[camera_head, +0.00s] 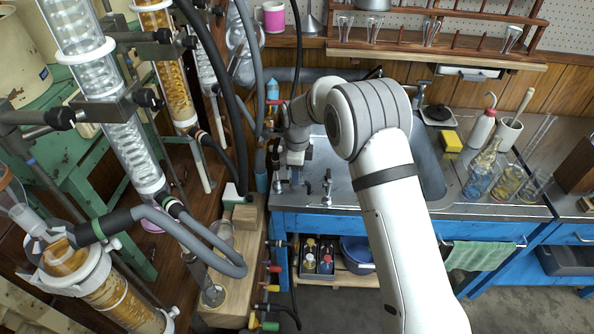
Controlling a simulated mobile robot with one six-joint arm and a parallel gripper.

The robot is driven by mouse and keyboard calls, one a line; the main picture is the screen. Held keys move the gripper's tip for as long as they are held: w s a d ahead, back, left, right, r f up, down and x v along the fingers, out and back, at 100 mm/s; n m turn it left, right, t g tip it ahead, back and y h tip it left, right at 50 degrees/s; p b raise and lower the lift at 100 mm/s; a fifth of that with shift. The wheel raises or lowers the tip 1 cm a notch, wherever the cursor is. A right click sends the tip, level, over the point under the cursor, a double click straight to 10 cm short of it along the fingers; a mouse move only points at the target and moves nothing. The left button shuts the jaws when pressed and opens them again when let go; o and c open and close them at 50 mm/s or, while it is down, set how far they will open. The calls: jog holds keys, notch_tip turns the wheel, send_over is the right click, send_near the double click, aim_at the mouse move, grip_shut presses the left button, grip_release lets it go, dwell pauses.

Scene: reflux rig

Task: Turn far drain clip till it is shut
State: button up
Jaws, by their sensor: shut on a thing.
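My arm reaches from the bottom right, over the sink, to the rig's far side. My gripper (276,150) is at its end, small and dark beside the upright hoses left of the sink. It is shut on a small part there, which I take to be the far drain clip. The jaws and my wrist mostly hide the clip, so its angle cannot be told. A grey hose (254,70) runs down just left of my gripper.
Glass condensers (105,95) on clamps fill the left. Red, yellow and green fittings (270,287) stick out by the wooden block (247,218). Taps (327,187) stand at the sink's front edge. Flasks (481,180) and a wash bottle (481,130) stand at right.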

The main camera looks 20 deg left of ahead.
jog(key=o, duration=1)
notch_tip(320, 180, up, 8)
jog(key=shift+f, duration=0.1)
